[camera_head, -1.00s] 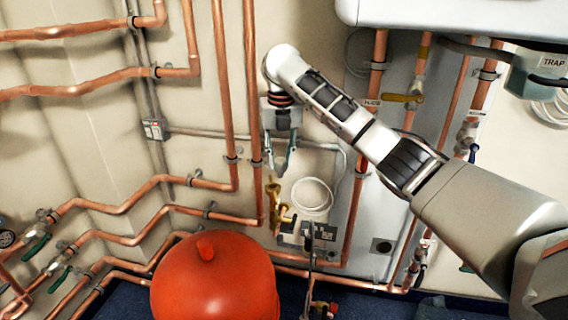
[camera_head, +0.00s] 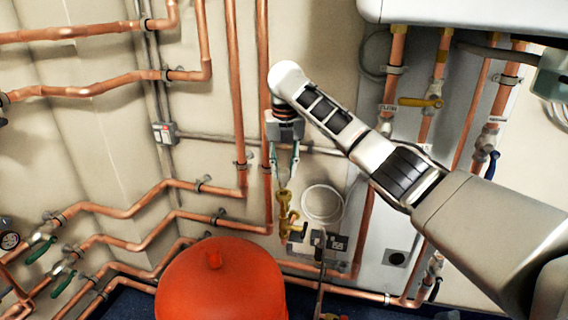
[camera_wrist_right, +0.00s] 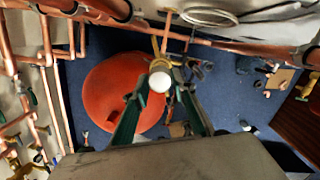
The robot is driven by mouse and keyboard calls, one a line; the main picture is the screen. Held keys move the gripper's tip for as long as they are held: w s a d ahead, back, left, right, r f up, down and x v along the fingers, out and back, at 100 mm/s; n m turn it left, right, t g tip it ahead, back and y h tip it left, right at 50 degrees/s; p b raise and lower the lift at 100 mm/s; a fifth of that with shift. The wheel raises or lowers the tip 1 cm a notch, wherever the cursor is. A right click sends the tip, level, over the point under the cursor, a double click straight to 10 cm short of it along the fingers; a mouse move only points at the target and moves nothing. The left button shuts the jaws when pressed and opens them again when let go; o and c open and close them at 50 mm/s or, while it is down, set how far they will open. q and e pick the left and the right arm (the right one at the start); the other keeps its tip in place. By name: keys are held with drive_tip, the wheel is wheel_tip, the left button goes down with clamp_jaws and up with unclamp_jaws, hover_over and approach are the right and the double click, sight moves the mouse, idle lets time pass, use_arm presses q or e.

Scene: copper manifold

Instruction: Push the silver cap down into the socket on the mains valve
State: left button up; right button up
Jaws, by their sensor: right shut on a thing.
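The brass mains valve (camera_head: 285,215) stands upright in front of the wall, beside the copper pipes. In the right wrist view its brass body (camera_wrist_right: 158,46) shows just beyond the fingertips. My right gripper (camera_head: 284,184) points down directly over the top of the valve. It is shut on the silver cap (camera_wrist_right: 160,82), which shows as a pale round disc between the fingertips. The cap is too small to make out clearly in the head view. The socket is hidden, and I cannot tell whether the cap touches it. My left gripper is not in view.
A red rounded tank (camera_head: 220,285) stands low, left of the valve. Vertical copper pipes (camera_head: 238,100) run close to the left of my right gripper. A coiled white cable (camera_head: 323,204) and grey socket boxes (camera_head: 330,241) are right of the valve. A white unit (camera_head: 460,18) hangs at upper right.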

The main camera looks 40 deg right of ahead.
sight(284, 181)
drive_tip(key=shift+f, duration=0.1)
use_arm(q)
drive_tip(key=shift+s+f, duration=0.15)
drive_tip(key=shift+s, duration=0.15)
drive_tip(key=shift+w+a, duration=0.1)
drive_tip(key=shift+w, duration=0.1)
use_arm(e)
drive_tip(key=shift+f, duration=0.25)
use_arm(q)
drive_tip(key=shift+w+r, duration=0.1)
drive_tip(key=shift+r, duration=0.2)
use_arm(e)
drive_tip(key=shift+f, duration=1.2)
use_arm(q)
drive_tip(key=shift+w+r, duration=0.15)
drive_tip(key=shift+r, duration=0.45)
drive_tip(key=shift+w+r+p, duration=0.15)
drive_tip(key=shift+p, duration=0.15)
use_arm(e)
drive_tip(key=shift+f, duration=0.8)
drive_tip(key=o, duration=1.2)
